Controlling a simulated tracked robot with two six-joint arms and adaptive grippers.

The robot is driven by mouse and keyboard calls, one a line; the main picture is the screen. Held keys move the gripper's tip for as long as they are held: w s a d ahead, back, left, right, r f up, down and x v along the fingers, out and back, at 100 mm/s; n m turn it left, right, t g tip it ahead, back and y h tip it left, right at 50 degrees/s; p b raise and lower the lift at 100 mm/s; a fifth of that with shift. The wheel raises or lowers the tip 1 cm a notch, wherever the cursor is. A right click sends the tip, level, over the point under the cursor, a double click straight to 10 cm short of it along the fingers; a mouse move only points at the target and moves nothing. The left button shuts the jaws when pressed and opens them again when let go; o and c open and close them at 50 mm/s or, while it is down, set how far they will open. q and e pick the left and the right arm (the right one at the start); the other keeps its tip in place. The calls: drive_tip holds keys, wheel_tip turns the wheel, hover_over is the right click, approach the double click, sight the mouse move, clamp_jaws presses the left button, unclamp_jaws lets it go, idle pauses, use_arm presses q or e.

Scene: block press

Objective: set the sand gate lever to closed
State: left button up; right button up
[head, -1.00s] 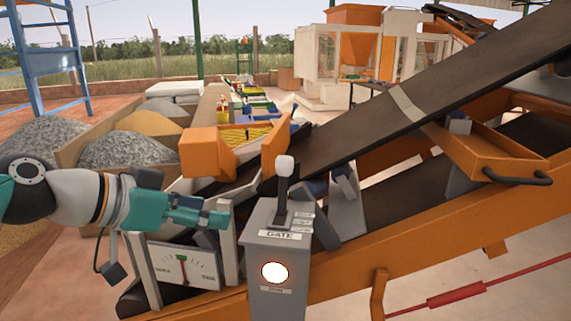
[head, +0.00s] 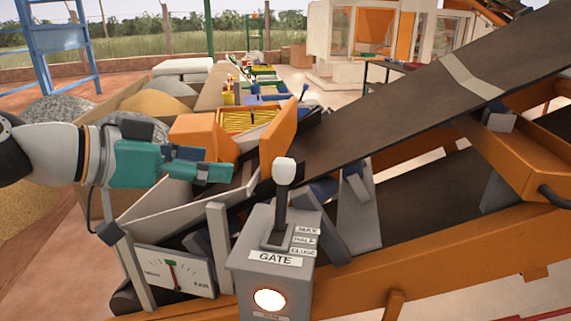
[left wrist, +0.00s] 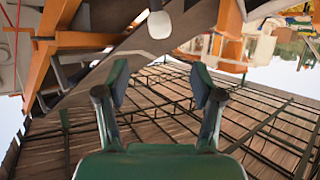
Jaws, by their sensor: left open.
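The gate lever (head: 281,203) rises from the top of a grey box marked GATE (head: 278,258), with a white knob (head: 285,171) at its top. The lever stands close to upright. Labels MAX, HALF and CLOSE sit beside its slot, MAX farthest from me and CLOSE nearest. A round lamp on the box's front glows. My left gripper (head: 232,173) is left of the knob at about its height, apart from it. In the left wrist view the left gripper (left wrist: 162,85) has its fingers spread with nothing between, and the white knob (left wrist: 159,25) shows beyond the tips.
An orange hopper (head: 202,138) and raised panel stand behind the lever. A dark conveyor belt (head: 400,115) climbs to the right on an orange frame. A dial gauge (head: 174,270) is left of the box. Sand and gravel heaps lie far left.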

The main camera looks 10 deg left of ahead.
sight(275, 168)
use_arm(q)
drive_tip(key=p+x, duration=0.3)
drive_tip(key=x, duration=1.3)
drive_tip(key=shift+f, duration=0.2)
clamp_jaws()
